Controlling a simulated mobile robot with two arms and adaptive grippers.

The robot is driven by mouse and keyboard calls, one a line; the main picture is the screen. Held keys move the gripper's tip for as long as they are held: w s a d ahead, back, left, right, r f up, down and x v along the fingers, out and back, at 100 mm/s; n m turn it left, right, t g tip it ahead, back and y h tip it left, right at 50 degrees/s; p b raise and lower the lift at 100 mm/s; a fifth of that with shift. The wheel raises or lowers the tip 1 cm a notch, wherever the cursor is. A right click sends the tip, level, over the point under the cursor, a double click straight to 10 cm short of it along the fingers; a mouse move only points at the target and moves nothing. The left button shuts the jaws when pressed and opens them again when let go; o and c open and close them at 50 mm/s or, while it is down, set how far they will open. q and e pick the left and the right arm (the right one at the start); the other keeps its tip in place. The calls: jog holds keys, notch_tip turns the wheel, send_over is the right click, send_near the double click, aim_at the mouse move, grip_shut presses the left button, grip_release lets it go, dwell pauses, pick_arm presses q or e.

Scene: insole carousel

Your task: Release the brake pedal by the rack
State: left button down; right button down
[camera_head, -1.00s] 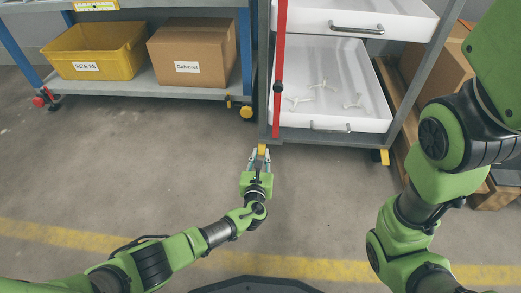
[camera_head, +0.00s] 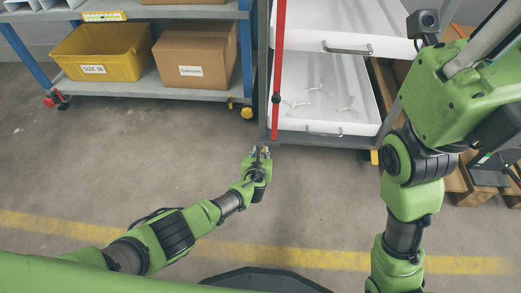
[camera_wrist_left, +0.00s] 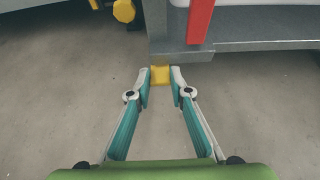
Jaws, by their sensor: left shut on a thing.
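The rack is a grey frame (camera_head: 262,95) with white trays, in the upper middle of the head view. A yellow brake pedal (camera_wrist_left: 160,75) sits at the foot of its near left post in the left wrist view. My left gripper (camera_wrist_left: 160,77) has its fingertips on both sides of this pedal and is shut on it. In the head view my left gripper (camera_head: 260,152) is at the foot of that post and hides the pedal. A second yellow pedal (camera_head: 375,157) shows at the rack's right corner. My right arm stands at the right; its fingers cannot be made out.
A red bar (camera_head: 279,60) runs up the rack's left post. A tray (camera_head: 345,105) holds several white pieces. A blue-posted shelf (camera_head: 150,97) at the left carries a yellow bin (camera_head: 100,50) and a cardboard box (camera_head: 195,58). The floor in front is clear.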

pick_arm(q)
jog(key=shift+w+r, duration=0.15)
jog(key=c, duration=1.8)
grip_release()
jog(key=shift+a, duration=0.1)
jog(key=shift+c, duration=0.2)
jog(key=shift+s, duration=0.25)
jog(key=v, duration=1.1)
jog(key=shift+s, duration=0.35)
jog(key=shift+r, duration=0.15)
